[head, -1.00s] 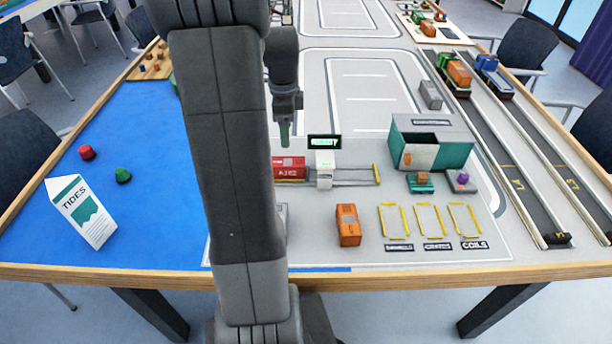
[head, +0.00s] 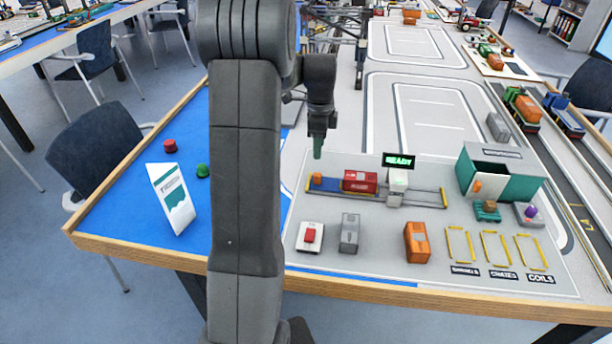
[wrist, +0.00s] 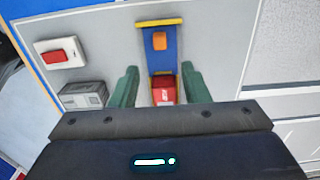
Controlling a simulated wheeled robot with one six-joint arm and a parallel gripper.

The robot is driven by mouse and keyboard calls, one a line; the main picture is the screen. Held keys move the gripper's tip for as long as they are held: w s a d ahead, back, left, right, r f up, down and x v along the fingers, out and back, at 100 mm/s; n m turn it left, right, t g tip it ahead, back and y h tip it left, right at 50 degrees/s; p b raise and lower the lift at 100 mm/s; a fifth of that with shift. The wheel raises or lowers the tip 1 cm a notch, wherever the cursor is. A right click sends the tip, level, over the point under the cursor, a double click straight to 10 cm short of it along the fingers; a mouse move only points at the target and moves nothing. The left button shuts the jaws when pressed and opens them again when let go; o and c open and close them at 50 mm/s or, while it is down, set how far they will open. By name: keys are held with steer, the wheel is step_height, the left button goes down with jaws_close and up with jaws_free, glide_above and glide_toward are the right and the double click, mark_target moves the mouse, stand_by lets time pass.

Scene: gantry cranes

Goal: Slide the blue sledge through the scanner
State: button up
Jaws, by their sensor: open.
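The blue sledge (head: 327,185) sits on the rails at the left of the scanner (head: 397,183). It has an orange knob (head: 317,178) on its left end and carries a red container (head: 360,181). In the wrist view the blue sledge (wrist: 163,58), its orange knob (wrist: 159,40) and the red container (wrist: 164,92) lie between and beyond the green fingertips. My gripper (head: 318,147) points down above the sledge's left end; in the wrist view my gripper (wrist: 158,86) is open and empty. The scanner's display (head: 398,160) reads READY.
A red button box (head: 309,236), a grey block (head: 349,233) and an orange container (head: 417,242) stand in front of the rails. Yellow-framed slots (head: 497,248) lie front right. The rails (head: 430,197) right of the scanner are clear.

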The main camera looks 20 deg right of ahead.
mark_target(317, 174)
step_height(317, 174, down, 11)
steer(key=shift+f, duration=0.2)
jaws_close()
